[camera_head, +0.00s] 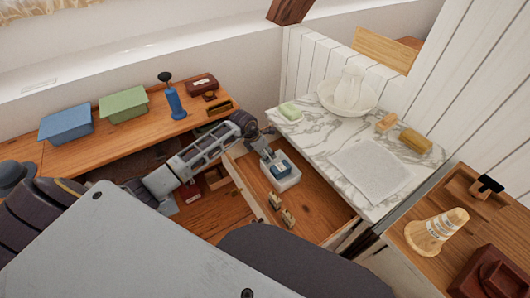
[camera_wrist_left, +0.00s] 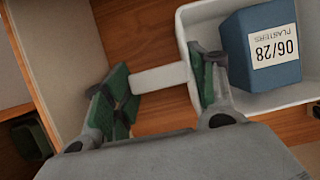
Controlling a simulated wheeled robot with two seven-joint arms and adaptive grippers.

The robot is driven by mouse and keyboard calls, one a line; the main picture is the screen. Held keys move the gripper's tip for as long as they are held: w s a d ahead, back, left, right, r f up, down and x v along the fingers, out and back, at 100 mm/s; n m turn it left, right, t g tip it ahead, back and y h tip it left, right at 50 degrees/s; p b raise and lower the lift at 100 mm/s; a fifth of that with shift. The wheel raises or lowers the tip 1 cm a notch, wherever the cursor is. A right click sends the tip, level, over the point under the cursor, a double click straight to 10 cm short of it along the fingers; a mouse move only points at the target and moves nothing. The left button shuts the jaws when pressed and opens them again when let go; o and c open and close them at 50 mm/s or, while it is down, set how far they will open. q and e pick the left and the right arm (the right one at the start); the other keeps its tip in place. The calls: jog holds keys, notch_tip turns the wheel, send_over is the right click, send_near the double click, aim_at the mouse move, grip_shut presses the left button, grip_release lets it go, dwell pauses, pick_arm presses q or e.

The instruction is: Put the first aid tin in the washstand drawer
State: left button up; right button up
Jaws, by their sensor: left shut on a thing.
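The first aid tin appears as a white open box (camera_head: 290,184) with a blue box of plasters (camera_head: 281,170) inside, labelled 06/28. The tin also shows in the left wrist view (camera_wrist_left: 279,105), with a white handle bar (camera_wrist_left: 160,78) on its side. My left gripper (camera_head: 264,150) is shut on the tin at this bar, its green-padded fingers on either side in the left wrist view (camera_wrist_left: 162,92). The tin is within the open washstand drawer (camera_head: 322,208); I cannot tell whether it touches the drawer floor. My right gripper is not in view.
Small brass-coloured pieces (camera_head: 288,217) stand in the drawer's near part. The marble top (camera_head: 318,140) holds a basin, jug, soap, brush and cloth. A wooden desk (camera_head: 75,157) at left carries blue and green boxes. A side cabinet (camera_head: 405,238) stands at right.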

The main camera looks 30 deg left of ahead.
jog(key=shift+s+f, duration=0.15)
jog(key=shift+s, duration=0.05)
pick_arm(q)
jog(key=o, duration=1.3)
jog(key=shift+r, duration=0.1)
jog(key=shift+s+a+r, duration=0.15)
jog(key=shift+s+r, duration=0.05)
jog(key=shift+r, duration=0.3)
jog(key=p+v, duration=0.1)
jog(key=v, duration=0.9)
jog(key=shift+r, duration=0.4)
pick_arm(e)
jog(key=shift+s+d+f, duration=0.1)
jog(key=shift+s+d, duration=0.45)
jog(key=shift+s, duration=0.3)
pick_arm(q)
jog(key=shift+s, duration=0.1)
